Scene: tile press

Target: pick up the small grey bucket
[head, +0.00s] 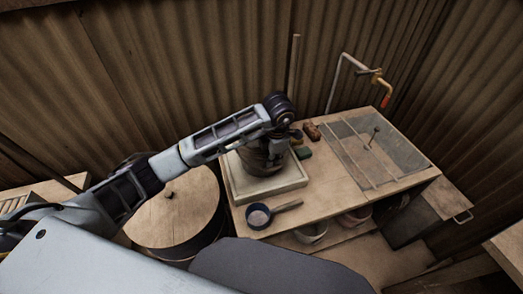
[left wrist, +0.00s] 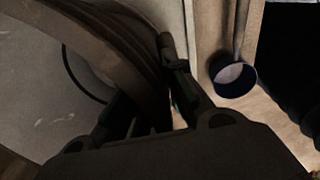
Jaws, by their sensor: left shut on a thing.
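The small grey bucket (head: 263,160) is a round, dark grey-brown vessel with ridged sides. In the head view it appears over the square pale tray (head: 280,187) on the bench; whether it touches the tray is not clear. My left gripper (head: 273,137) reaches it from above, and the wrist hides part of its top. In the left wrist view, the curved bucket wall (left wrist: 125,55) runs between the fingers of my left gripper (left wrist: 148,98), which is shut on it. My right gripper is not in view.
A dark blue pan (head: 259,215) with a handle lies in front of the tray. A brush (head: 312,131) and a dark green block (head: 303,153) lie behind it. A round drum (head: 175,215) stands at left.

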